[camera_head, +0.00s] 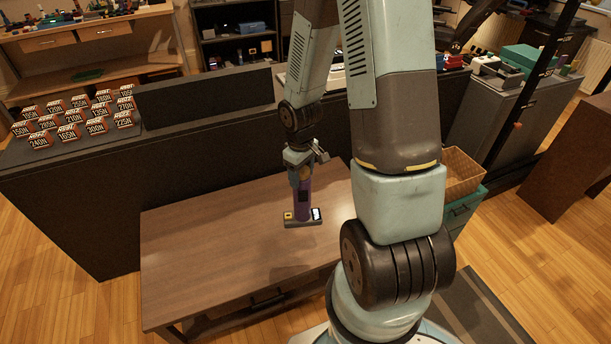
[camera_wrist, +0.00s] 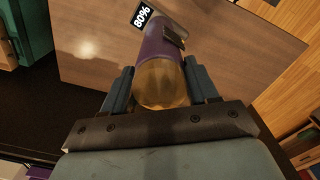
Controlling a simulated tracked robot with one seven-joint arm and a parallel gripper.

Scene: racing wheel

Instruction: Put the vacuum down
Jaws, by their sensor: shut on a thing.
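The vacuum is a purple handheld body (camera_head: 303,203) with a flat grey head at its bottom that carries a small white screen and a yellow patch. It is upright over the brown wooden table (camera_head: 200,260). I cannot tell whether its head touches the tabletop. My gripper (camera_head: 301,178) is shut on the vacuum's upper end. In the wrist view the vacuum (camera_wrist: 160,80) sits between the two fingers of my gripper (camera_wrist: 160,88), with its amber end nearest and an "80%" display beyond. The table (camera_wrist: 215,60) lies behind it.
A dark counter (camera_head: 200,150) runs behind the table, with several numbered orange-and-black boxes (camera_head: 75,115) at its left. A green bin (camera_head: 461,208) with a tan box (camera_head: 460,170) stands at the right. The table's left half is bare.

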